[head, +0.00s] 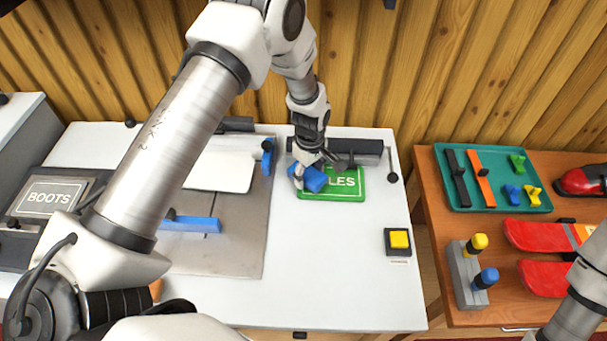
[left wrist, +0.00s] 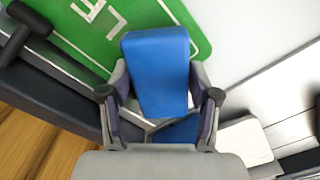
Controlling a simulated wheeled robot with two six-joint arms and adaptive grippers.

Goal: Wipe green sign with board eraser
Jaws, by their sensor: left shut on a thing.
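The green sign (head: 347,187) lies on the white bench in the head view, with the letters "LES" showing; its left part is hidden by my gripper. It also fills the top of the left wrist view (left wrist: 70,25). My left gripper (head: 311,172) is shut on a blue board eraser (head: 315,179), held over the left part of the sign. In the left wrist view the eraser (left wrist: 158,70) sits between both fingers. I cannot tell whether it touches the sign. My right gripper is not in view; part of my right arm shows at the lower right.
A dark clamp bar (head: 355,147) runs behind the sign. A yellow button (head: 399,239) is at the bench's right. A BOOTS sign (head: 48,197) is at the left. A green tray (head: 490,205) with small parts and red skis (head: 540,236) lie on the wooden table.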

